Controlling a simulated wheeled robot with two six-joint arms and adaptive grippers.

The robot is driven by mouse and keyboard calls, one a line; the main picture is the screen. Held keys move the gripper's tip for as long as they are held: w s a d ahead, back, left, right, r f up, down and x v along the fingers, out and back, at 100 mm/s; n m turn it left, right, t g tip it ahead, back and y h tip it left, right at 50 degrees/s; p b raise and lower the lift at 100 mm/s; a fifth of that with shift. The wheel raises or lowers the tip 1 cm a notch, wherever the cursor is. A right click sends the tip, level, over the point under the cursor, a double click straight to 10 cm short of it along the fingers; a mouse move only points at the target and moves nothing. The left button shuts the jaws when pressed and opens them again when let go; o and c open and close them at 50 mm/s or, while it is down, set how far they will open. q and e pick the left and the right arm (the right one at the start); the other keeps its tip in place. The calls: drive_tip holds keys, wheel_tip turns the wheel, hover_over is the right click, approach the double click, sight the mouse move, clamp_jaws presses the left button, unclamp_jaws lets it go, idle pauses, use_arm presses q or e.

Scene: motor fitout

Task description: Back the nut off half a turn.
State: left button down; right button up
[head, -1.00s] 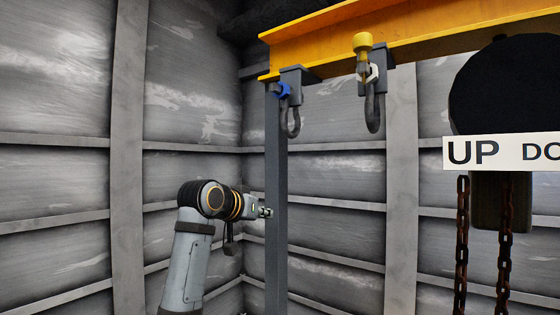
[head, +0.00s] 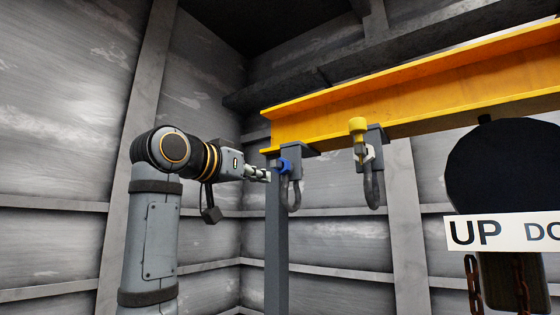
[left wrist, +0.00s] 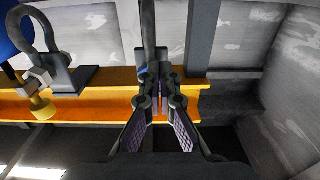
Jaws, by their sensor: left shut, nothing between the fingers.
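A blue nut-like part (head: 284,165) sits on the grey clamp (head: 297,158) near the left end of the yellow beam. A pale nut (head: 370,153) sits on the second clamp, beside a yellow-capped bolt (head: 358,128); in the left wrist view the pale nut (left wrist: 40,78) is at the far left. My left gripper (head: 267,176) is shut and empty, just left of and slightly below the blue part. In the left wrist view its fingers (left wrist: 160,88) cover most of the near clamp, with a little blue (left wrist: 142,70) showing beside them. I cannot tell whether they touch. My right gripper is not shown.
The yellow beam (head: 420,90) runs across on a grey post (head: 277,250). Grey shackles (head: 291,194) hang from the clamps. A black round hoist (head: 505,165) with an UP sign (head: 475,233) and rusty chains hangs at right. Ribbed metal walls stand behind.

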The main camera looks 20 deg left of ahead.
sight(287, 179)
use_arm(q)
drive_tip(key=p+x, duration=0.1)
drive_tip(key=x, duration=0.2)
drive_tip(key=shift+w+d, duration=0.15)
drive_tip(key=shift+w, duration=0.2)
drive_tip(key=shift+d+r+p, duration=0.1)
drive_tip(key=shift+r+p, duration=0.15)
drive_tip(key=shift+p, duration=0.15)
drive_tip(key=shift+s+d+f, duration=0.1)
drive_tip(key=shift+d, duration=0.1)
idle(0.4)
drive_tip(key=shift+s+d, duration=0.3)
drive_tip(key=shift+d, duration=0.35)
drive_tip(key=shift+d, duration=0.1)
drive_tip(key=shift+s+d, duration=0.1)
drive_tip(key=shift+d, duration=0.15)
